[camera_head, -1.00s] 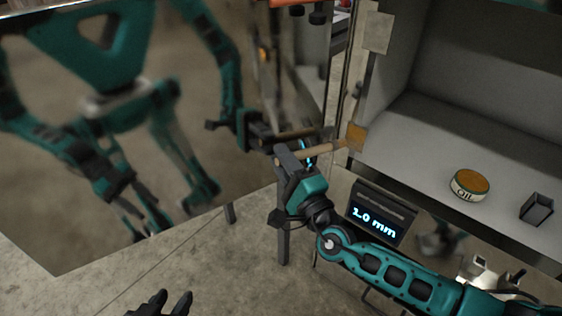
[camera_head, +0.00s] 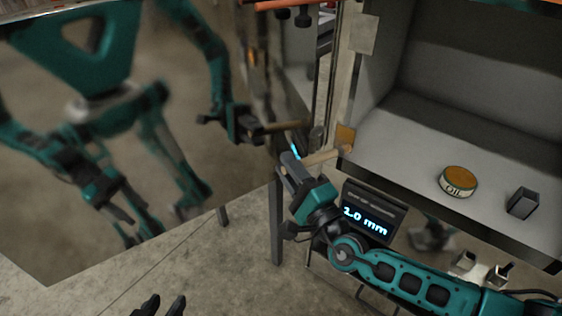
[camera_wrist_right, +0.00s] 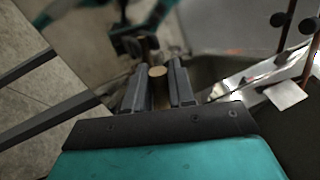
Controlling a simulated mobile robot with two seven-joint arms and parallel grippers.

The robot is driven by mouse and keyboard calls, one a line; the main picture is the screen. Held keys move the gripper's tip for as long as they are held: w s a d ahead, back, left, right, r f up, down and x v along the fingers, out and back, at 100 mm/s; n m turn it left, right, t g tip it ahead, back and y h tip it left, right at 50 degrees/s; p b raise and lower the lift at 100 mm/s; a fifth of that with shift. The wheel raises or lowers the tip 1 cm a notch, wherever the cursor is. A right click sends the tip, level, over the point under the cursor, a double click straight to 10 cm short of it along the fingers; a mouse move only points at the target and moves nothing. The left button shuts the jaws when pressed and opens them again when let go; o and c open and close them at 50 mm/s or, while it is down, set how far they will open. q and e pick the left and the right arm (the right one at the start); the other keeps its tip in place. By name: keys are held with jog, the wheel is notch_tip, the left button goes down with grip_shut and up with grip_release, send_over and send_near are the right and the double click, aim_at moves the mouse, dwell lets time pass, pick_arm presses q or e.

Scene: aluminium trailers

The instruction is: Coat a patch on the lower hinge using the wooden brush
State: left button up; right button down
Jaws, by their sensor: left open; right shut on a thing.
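My right gripper (camera_head: 296,170) is shut on the wooden brush (camera_head: 325,156), which points right toward the trailer's door frame. Its far end shows just below an amber-brown patch (camera_head: 345,134) on a plate at the lower hinge (camera_head: 317,138); I cannot tell whether they touch. In the right wrist view, the brush's round wooden end (camera_wrist_right: 157,71) shows between the fingers (camera_wrist_right: 158,88); its bristles are not clear. My left gripper (camera_head: 160,306) is open and empty at the bottom edge, partly cut off. An oil tin (camera_head: 459,182) stands on the trailer floor.
A mirror-like door (camera_head: 100,150) fills the left and reflects me. A small dark open box (camera_head: 522,203) stands right of the tin. A display (camera_head: 369,213) with a millimetre reading sits below the trailer edge, close to my right arm.

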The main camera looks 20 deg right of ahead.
aim_at(266, 148)
jog(key=shift+w+a+b, duration=0.15)
jog(key=shift+w+a, duration=0.4)
jog(key=shift+w, duration=0.25)
jog(key=shift+w+a+b, duration=0.15)
jog(key=shift+w+a, duration=0.35)
jog(key=shift+w, duration=0.25)
jog(key=shift+a, duration=0.1)
jog(key=shift+s+a+r+p, duration=0.1)
jog(key=shift+s+a+p, duration=0.6)
jog(key=shift+s+a, duration=0.35)
jog(key=shift+s+a+p, duration=0.15)
jog(key=shift+s+a, duration=0.25)
jog(key=shift+a, duration=0.25)
jog(key=shift+s+a+p, duration=0.15)
jog(key=shift+s+a, duration=0.25)
jog(key=shift+a, duration=0.2)
jog(key=shift+s+a+p, duration=0.45)
jog(key=shift+s+a, duration=0.5)
jog(key=shift+a, duration=0.2)
